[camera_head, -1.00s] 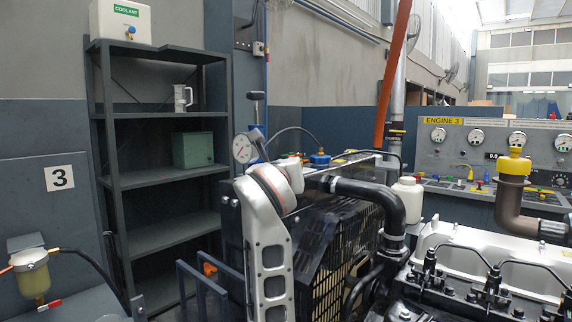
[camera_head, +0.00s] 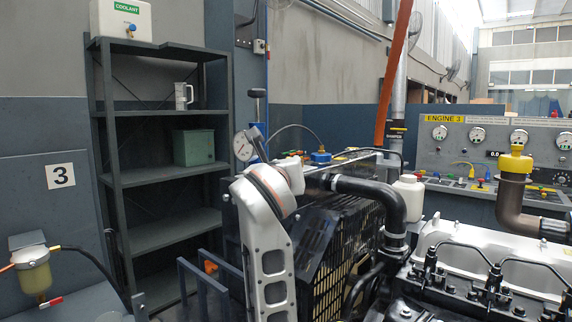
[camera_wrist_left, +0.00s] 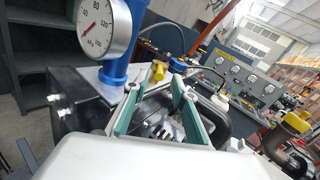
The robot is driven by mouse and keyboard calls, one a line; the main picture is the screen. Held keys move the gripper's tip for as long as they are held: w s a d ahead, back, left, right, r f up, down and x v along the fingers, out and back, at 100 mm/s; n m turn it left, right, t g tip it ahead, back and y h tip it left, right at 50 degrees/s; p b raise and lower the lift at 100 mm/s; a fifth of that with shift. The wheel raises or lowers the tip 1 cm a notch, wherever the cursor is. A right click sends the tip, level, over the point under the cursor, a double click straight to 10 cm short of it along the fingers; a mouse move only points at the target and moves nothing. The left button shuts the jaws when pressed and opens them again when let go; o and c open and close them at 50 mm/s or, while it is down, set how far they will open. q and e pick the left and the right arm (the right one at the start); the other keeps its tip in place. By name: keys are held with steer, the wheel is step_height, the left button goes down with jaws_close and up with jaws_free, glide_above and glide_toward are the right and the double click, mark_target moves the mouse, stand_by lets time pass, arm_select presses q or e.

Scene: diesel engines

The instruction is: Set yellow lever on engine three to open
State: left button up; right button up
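In the left wrist view, a small yellow piece (camera_wrist_left: 158,71), which looks like the yellow lever, sits beside a blue-bodied part with a round gauge (camera_wrist_left: 105,27). My left gripper (camera_wrist_left: 155,84) is open, its two teal fingers apart, with the yellow piece just beyond and between the tips. I cannot tell whether they touch it. The lever's open or shut position is unclear. In the head view my white left arm covers this spot, so lever and left gripper are hidden there; the gauge (camera_head: 243,146) shows behind the arm. My right gripper is in neither view.
The engine's radiator, with a blue cap (camera_head: 320,157) and black hose (camera_head: 375,190), is close by. The ENGINE 3 panel (camera_head: 470,140) stands at the back right. A grey shelf (camera_head: 165,114) is at left. A white bottle (camera_head: 408,196) stands by the hose.

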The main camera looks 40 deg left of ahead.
arm_select(q)
steer(key=v, duration=0.9)
steer(key=shift+s+d, duration=0.15)
steer(key=shift+s, duration=0.2)
